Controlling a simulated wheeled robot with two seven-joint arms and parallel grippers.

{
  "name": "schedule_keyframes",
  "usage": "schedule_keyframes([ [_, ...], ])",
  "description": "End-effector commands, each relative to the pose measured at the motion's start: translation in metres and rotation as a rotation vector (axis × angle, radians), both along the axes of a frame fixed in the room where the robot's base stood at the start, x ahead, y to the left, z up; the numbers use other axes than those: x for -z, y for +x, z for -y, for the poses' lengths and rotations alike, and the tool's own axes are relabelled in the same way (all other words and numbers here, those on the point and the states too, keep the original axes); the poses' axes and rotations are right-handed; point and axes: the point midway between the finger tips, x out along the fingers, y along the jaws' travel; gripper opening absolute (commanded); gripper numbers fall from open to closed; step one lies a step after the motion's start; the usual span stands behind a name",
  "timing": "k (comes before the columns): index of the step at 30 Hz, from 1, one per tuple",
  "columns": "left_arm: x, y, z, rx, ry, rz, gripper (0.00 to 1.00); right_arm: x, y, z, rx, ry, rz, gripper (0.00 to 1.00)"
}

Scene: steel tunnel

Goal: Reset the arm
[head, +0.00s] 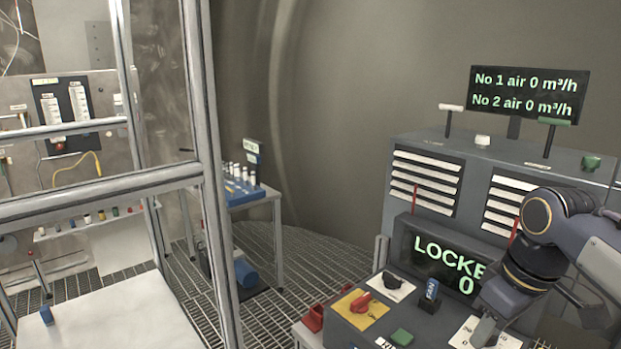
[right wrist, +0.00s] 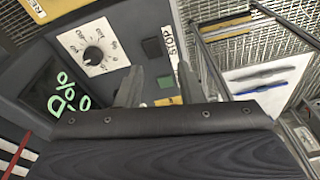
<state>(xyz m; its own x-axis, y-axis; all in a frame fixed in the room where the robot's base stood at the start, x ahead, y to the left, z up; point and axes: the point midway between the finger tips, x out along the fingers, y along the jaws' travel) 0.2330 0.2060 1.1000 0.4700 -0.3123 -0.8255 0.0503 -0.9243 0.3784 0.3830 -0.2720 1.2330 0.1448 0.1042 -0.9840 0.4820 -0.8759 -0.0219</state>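My right arm comes in from the right in the head view, bent over the grey control console (head: 343,325). My right gripper (head: 484,332) is low, at the console's right part by a white plate; whether it touches anything there I cannot tell. In the right wrist view my right gripper (right wrist: 158,88) has its two fingers apart with nothing visible between them. Beyond them are a black dial on a white plate (right wrist: 93,57), a dark square button (right wrist: 152,47) and a STOP label. My left gripper is not in view.
The console has a red knob (head: 361,302), a blue FAN switch (head: 431,290), a green button (head: 402,337) and a display (head: 440,258) reading "LOCKE", partly covered by my arm. A grey cabinet (head: 460,150) stands behind. A metal frame (head: 205,150) and white table (head: 110,318) are at left.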

Motion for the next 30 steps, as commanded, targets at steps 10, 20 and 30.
schedule_keyframes([
  [10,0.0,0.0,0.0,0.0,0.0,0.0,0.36,0.078,-0.108,-0.036,0.38,0.261,0.149,0.34],
  [20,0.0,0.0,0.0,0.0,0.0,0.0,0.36,0.132,-0.15,-0.066,0.608,0.425,0.204,0.34],
  [30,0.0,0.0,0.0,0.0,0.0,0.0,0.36,0.133,-0.151,-0.066,0.609,0.426,0.202,0.34],
])
